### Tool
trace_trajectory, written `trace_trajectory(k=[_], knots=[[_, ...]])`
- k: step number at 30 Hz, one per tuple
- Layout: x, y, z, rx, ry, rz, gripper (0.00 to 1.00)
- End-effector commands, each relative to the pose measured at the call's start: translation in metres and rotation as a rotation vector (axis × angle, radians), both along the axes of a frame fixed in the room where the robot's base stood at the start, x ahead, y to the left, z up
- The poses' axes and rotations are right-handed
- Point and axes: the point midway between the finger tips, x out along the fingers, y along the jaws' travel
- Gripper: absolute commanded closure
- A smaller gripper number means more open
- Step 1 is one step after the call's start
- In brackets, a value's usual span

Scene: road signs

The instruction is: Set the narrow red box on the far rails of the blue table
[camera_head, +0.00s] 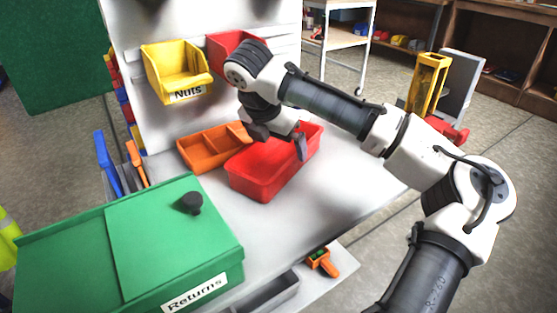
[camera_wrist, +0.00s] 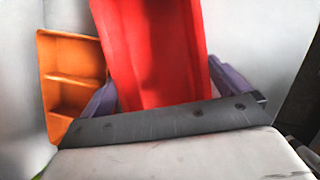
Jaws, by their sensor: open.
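The narrow red box (camera_head: 262,178) is an open, long bin lying on the pale worktop, right of the orange tray. My gripper (camera_head: 279,146) is over its far part, with its two fingers spread. In the wrist view my gripper (camera_wrist: 165,82) has one purple-grey finger on each side of the red box (camera_wrist: 155,50), and nothing is clamped. I cannot tell whether the fingers reach below the rim. The worktop (camera_head: 345,195) looks white, not blue. Rails (camera_head: 287,42) cross the white back panel and carry a yellow "Nuts" bin (camera_head: 176,73) and another red bin (camera_head: 228,47).
An orange divided tray (camera_head: 205,148) touches or nearly touches the red box's left side. A green "Returns" box (camera_head: 130,245) with a black knob stands at the front left. A grey tray (camera_head: 270,292) and an orange-green item (camera_head: 322,262) are at the front. The worktop's right side is clear.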

Motion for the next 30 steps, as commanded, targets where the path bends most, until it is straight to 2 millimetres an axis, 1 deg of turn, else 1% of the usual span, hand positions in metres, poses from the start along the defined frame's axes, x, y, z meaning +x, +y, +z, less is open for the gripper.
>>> trace_trajectory(k=[1, 3, 6, 11, 12, 18, 21, 30], knots=[[0.0019, -0.0011, -0.0076, 0.000, 0.000, 0.000, 0.00], [0.0040, -0.0022, -0.0138, 0.000, 0.000, 0.001, 0.00], [0.0056, -0.0026, -0.0172, 0.001, -0.002, 0.002, 0.00], [0.0057, -0.0025, -0.0173, 0.001, -0.001, 0.002, 0.00], [0.0057, -0.0025, -0.0173, 0.001, -0.001, 0.002, 0.01], [0.0055, -0.0026, -0.0172, 0.001, -0.001, 0.002, 0.28], [0.0055, -0.0026, -0.0170, 0.002, -0.001, 0.001, 0.38], [0.0043, -0.0036, -0.0138, 0.002, -0.001, 0.001, 0.38]])
